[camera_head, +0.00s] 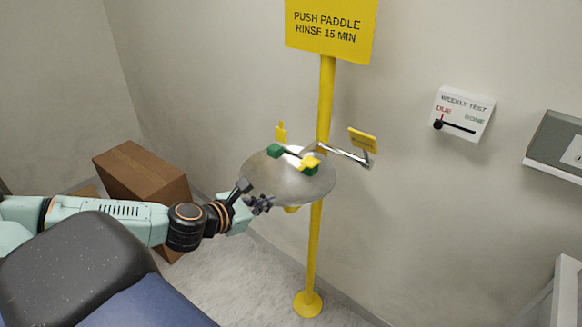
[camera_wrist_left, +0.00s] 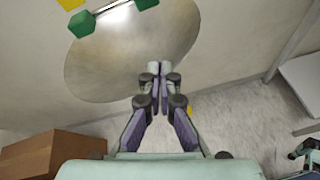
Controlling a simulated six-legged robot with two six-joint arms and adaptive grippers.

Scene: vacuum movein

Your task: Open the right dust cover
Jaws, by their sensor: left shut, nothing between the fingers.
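A steel eyewash bowl (camera_head: 262,182) is on a yellow post (camera_head: 312,250). Two green nozzle heads stand above it: the left one (camera_head: 275,151) is bare on top, and a yellow flap (camera_head: 310,163), which looks like the right dust cover, lies over the right one. Another yellow piece (camera_head: 281,132) stands upright behind the left head. My left gripper (camera_head: 262,203) is shut and empty by the bowl's front left rim; I cannot tell if it touches. In the left wrist view its fingertips (camera_wrist_left: 160,68) overlap the bowl's edge (camera_wrist_left: 120,85).
A yellow paddle (camera_head: 362,140) on a metal arm sticks out right of the bowl. A yellow sign (camera_head: 331,28) is above. A brown box (camera_head: 140,178) stands on the floor at left. A weekly test plate (camera_head: 463,112) and a grey case (camera_head: 556,145) are on the right wall.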

